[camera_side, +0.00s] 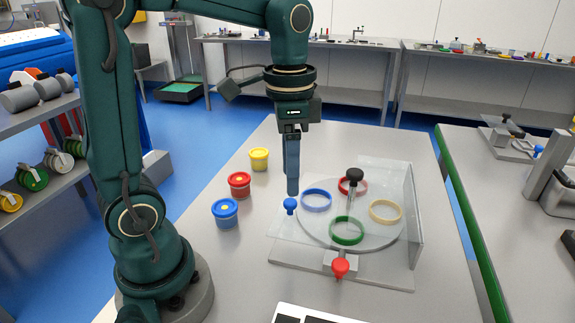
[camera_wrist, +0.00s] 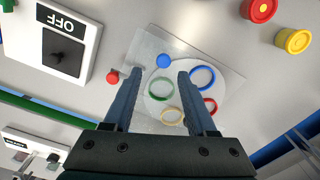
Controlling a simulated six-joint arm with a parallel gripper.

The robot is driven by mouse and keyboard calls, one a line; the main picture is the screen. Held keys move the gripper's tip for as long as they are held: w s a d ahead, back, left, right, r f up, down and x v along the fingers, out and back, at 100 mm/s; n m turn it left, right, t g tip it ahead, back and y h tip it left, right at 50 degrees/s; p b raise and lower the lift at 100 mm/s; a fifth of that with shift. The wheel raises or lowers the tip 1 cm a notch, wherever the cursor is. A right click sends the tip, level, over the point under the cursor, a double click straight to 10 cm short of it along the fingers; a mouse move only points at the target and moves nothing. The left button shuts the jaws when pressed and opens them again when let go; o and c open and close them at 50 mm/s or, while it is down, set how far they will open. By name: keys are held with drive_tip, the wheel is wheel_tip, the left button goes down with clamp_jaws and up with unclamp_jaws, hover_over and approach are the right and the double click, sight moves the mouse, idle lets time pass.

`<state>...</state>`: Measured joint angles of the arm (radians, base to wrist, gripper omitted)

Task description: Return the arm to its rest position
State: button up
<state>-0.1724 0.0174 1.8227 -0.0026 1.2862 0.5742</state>
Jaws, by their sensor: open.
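My gripper (camera_side: 291,190) hangs pointing down over the table, left of a round grey disc (camera_side: 325,235) that carries coloured rings. In the wrist view its two fingers (camera_wrist: 160,73) are apart with nothing held between them. The disc has a blue ring (camera_side: 316,200), a red ring (camera_side: 361,187), a yellow ring (camera_side: 385,211) and a green ring (camera_side: 346,231). The fingertips appear close to a blue knob (camera_side: 290,204); I cannot tell the exact gap.
A yellow tub (camera_side: 259,159), a red tub (camera_side: 239,184) and a blue tub (camera_side: 225,212) stand left of the disc. A red knob (camera_side: 340,267) sits at the fixture's front. A white switch panel marked OFF (camera_wrist: 92,32) lies nearby. A second bench (camera_side: 500,190) stands right.

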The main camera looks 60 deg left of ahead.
drive_tip(key=s+d+n+t, duration=0.3)
drive_tip(key=s+n+t, duration=0.1)
drive_tip(key=s, duration=0.3)
drive_tip(key=shift+d+n+t, duration=0.3)
drive_tip(key=shift+d+t, duration=0.1)
drive_tip(key=shift+t, duration=0.3)
